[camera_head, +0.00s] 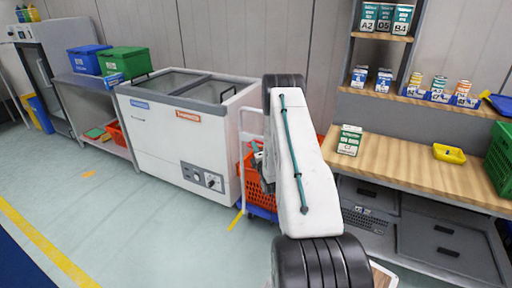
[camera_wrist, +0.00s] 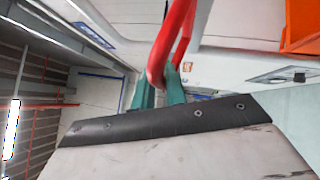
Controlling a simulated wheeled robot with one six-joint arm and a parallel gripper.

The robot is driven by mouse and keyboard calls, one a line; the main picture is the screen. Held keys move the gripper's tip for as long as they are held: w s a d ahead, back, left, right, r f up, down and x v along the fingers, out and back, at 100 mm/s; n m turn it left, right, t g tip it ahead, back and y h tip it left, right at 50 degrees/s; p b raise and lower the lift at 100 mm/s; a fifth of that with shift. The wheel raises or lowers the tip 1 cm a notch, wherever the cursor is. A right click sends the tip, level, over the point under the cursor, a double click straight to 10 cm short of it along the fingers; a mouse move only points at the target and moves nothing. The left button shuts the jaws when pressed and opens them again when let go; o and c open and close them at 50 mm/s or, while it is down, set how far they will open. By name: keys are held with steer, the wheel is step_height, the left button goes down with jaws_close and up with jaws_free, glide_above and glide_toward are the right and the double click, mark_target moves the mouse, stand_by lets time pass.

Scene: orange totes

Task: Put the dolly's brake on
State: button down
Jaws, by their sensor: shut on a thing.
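The dolly has a blue base (camera_head: 262,213) and a white upright handle frame (camera_head: 241,150). It stands between the chest freezer and the workbench, partly hidden behind my arm. An orange tote (camera_head: 254,185) is on it. In the wrist view, a red bent bar (camera_wrist: 172,45), which looks like the brake lever, runs down between the teal fingers of my gripper (camera_wrist: 160,88). My gripper is shut on this red bar. In the head view, my arm hides most of the gripper, and the lever's angle cannot be told. An orange tote wall (camera_wrist: 302,28) also shows in the wrist view.
A white chest freezer (camera_head: 165,140) stands close left of the dolly. A wooden-topped workbench (camera_head: 410,165) is on the right, with a yellow tray (camera_head: 449,154) and shelves of boxes above. Floor at the front left is open, with a yellow line (camera_head: 45,250).

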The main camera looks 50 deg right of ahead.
steer(key=shift+s+f, duration=0.1)
steer(key=shift+f, duration=0.3)
steer(key=c, duration=1.4)
jaws_free()
steer(key=shift+c, duration=0.2)
steer(key=v, duration=0.7)
steer(key=shift+s+a, duration=0.15)
steer(key=shift+s, duration=0.2)
steer(key=shift+f, duration=0.15)
